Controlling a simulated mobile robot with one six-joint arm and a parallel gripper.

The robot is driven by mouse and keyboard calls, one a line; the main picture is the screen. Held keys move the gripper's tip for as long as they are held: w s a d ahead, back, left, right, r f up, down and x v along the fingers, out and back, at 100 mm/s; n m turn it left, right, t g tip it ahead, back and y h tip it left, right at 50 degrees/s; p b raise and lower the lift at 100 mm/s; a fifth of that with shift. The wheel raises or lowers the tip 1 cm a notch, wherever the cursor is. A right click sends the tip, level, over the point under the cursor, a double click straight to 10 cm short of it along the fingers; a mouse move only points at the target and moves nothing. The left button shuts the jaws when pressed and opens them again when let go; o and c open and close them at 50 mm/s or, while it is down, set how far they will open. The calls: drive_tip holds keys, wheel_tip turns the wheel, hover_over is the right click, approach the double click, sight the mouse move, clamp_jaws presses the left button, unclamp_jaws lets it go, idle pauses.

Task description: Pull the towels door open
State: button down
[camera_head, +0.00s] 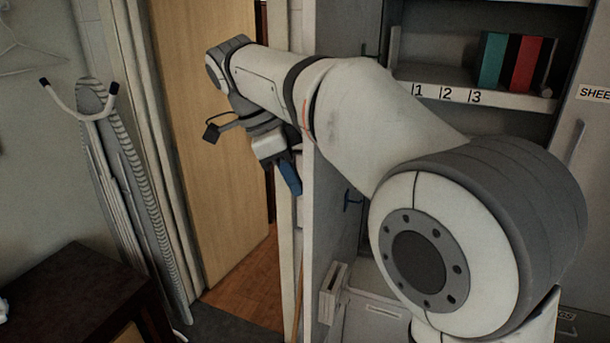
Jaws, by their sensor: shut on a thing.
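A tall grey-white panel (338,165) stands at the left side of the cabinet, seen steeply from the side. It looks like the towels door swung open, but no towels label shows. My gripper (291,180), with a blue finger, is on the far left side of this panel, close against its edge. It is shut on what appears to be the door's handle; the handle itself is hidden. My arm crosses the picture in front of the cabinet and covers part of the opening.
A cabinet shelf (510,98) numbered 1, 2, 3 holds coloured binders (520,62). A door labelled "SHEE..." (590,130) is at right. A wooden door (215,130) is behind my gripper. Some floor shows between.

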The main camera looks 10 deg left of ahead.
idle(0.3)
drive_tip(key=c, duration=1.6)
unclamp_jaws()
drive_tip(key=shift+w+d, duration=0.1)
drive_tip(key=shift+d, duration=0.05)
drive_tip(key=shift+o, duration=0.4)
drive_tip(key=shift+r, duration=0.1)
drive_tip(key=v, duration=0.7)
drive_tip(key=shift+a+r, duration=0.25)
drive_tip(key=shift+r, duration=0.05)
